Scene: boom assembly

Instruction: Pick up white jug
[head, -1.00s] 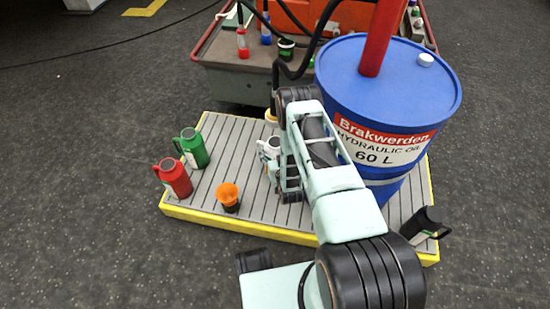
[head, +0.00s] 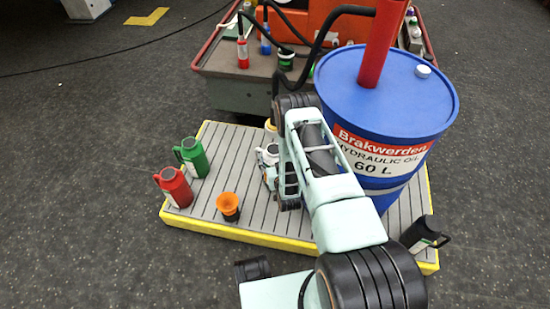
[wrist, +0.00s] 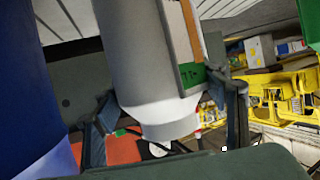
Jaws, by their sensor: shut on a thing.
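The white jug (head: 269,154) stands on the slatted pallet in the head view, mostly hidden behind my arm. In the wrist view the jug (wrist: 150,60) is large and close, pale grey-white with a green-edged label. My gripper (wrist: 165,125) has one finger on each side of the jug near its narrower end and is shut on it. In the head view the fingers are largely hidden by my arm links. I cannot tell whether the jug touches the pallet.
The blue oil drum (head: 385,105) stands close to the right of my arm. A red jug (head: 174,188), a green jug (head: 192,157) and an orange-topped cup (head: 228,205) are on the pallet (head: 225,232) to the left.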

